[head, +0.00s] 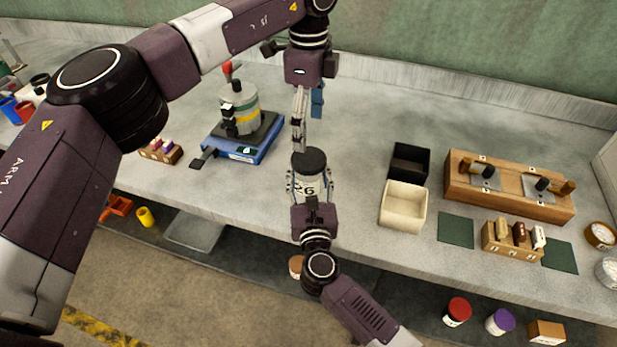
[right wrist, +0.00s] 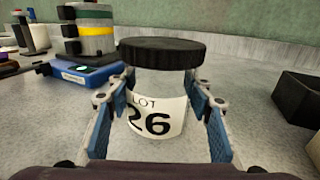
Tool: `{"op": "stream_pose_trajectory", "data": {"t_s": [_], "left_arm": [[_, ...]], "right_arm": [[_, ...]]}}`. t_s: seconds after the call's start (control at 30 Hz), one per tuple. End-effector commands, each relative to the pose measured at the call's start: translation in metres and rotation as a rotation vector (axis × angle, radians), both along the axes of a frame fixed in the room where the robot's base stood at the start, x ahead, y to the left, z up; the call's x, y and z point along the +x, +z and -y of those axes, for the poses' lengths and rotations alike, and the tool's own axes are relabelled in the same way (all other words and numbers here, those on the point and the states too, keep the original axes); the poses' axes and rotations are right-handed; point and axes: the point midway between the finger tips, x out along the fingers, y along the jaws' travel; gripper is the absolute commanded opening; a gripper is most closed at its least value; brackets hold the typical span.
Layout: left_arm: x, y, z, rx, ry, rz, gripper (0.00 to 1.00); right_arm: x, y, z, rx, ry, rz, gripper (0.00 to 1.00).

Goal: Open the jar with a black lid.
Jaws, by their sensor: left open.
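The jar (head: 311,185) has a black lid (head: 309,160) on top, clear walls and a white label reading "26". My right gripper (head: 310,186) has its fingers on both sides of the jar body, near the table's front edge. In the right wrist view, the jar label (right wrist: 157,118) sits between the blue-padded fingers, with the black lid (right wrist: 162,53) above them. The fingertips appear to meet the jar's sides. My left gripper (head: 307,118) is open and points down, just above or behind the lid. Whether it touches the lid cannot be told.
A blue device (head: 262,140) with a stacked cylinder stands left of the jar. A black box (head: 410,162) and a cream box (head: 403,207) stand to the right. Farther right is a wooden rack (head: 508,192). Red-lidded (head: 458,307) and purple-lidded (head: 502,319) jars stand below the table.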

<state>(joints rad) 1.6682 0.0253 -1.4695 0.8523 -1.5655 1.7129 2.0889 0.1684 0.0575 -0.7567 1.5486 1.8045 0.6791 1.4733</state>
Motion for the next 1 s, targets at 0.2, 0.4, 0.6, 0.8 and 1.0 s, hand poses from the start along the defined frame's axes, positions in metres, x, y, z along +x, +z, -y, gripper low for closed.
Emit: {"op": "stream_pose_trajectory", "data": {"t_s": [0.2, 0.4, 0.6, 0.8, 1.0], "left_arm": [[0.0, 0.0, 0.0, 0.0, 0.0, 0.0, 0.73], [0.0, 0.0, 0.0, 0.0, -0.002, 0.0, 0.73], [-0.0001, 0.0, 0.0001, 0.0, -0.107, 0.0, 0.73], [-0.0003, -0.0002, 0.0002, -0.001, -0.409, 0.0, 0.73], [-0.0005, -0.0001, 0.0006, -0.002, -0.757, 0.0, 0.73]], "right_arm": [[0.0, 0.0004, 0.0, 0.0, 0.0, 0.001, 0.18], [0.0, 0.0008, 0.0, 0.0, 0.0, 0.001, 0.0], [0.0001, 0.0009, 0.0, 0.0, 0.0, 0.002, 0.0], [0.0001, 0.0011, 0.0, 0.0, 0.0, 0.002, 0.0], [0.0001, 0.0011, 0.0, 0.0, 0.0, 0.002, 0.0]]}}
